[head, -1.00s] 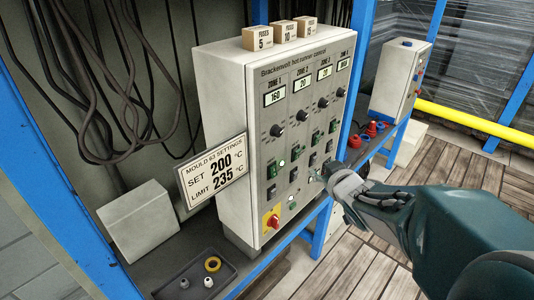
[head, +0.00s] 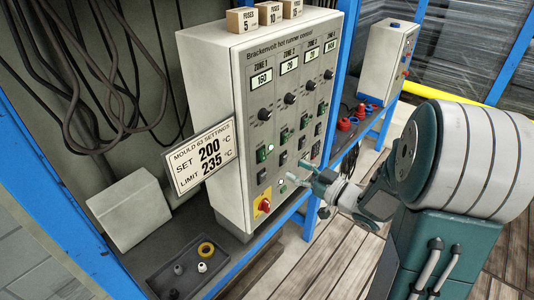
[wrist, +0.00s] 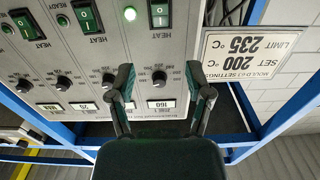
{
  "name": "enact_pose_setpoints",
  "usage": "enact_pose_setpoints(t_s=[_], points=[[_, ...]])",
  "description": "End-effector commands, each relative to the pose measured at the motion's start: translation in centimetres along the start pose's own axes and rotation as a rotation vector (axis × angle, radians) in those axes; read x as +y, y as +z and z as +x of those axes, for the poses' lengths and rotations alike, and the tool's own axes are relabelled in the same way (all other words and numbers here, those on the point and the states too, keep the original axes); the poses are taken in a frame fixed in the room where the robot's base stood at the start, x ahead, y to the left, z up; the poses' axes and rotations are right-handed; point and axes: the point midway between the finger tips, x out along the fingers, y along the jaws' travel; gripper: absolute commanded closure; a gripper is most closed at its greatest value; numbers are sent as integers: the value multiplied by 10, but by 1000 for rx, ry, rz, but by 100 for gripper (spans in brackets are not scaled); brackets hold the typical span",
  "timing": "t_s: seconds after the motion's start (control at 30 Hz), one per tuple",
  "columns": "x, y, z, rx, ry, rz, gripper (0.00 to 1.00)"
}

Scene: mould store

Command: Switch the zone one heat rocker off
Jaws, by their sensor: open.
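The grey control panel (head: 290,110) stands upright on the bench. Its zone one column is leftmost in the head view. The green zone one heat rocker (head: 262,154) sits below the zone one knob (head: 264,114), with a lit green lamp beside it. The wrist view is upside down; there the rocker (wrist: 159,14) is at the top, with the lit lamp (wrist: 130,13) to its left. Which side is pressed is not clear. My gripper (head: 295,174) is open and empty in front of the lower panel. In the wrist view its fingers (wrist: 159,73) frame the zone one knob, apart from the rocker.
Other heat rockers (wrist: 87,17) are beside it. A red rotary switch (head: 265,205) is at the panel's lower left. A settings sign (head: 200,158) sticks out left. Fuse boxes (head: 268,15) stand on top. A dark tray (head: 190,268) holds small rings. Blue frame posts (head: 348,70) stand right.

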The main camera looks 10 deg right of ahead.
Motion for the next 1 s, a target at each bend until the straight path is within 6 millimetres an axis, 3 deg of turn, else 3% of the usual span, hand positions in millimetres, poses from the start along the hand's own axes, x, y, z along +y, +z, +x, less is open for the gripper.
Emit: enact_pose_setpoints(t_s=[0.5, 0.7, 0.93, 0.97, 1.0], points=[[-1, 0, 88, -1, -2, -2, 34], [0, 0, 101, -1, 1, -2, 34], [0, 0, 102, -1, 1, -2, 34], [0, 0, 102, -1, 1, -2, 39], [0, 0, 102, -1, 1, -2, 57]])
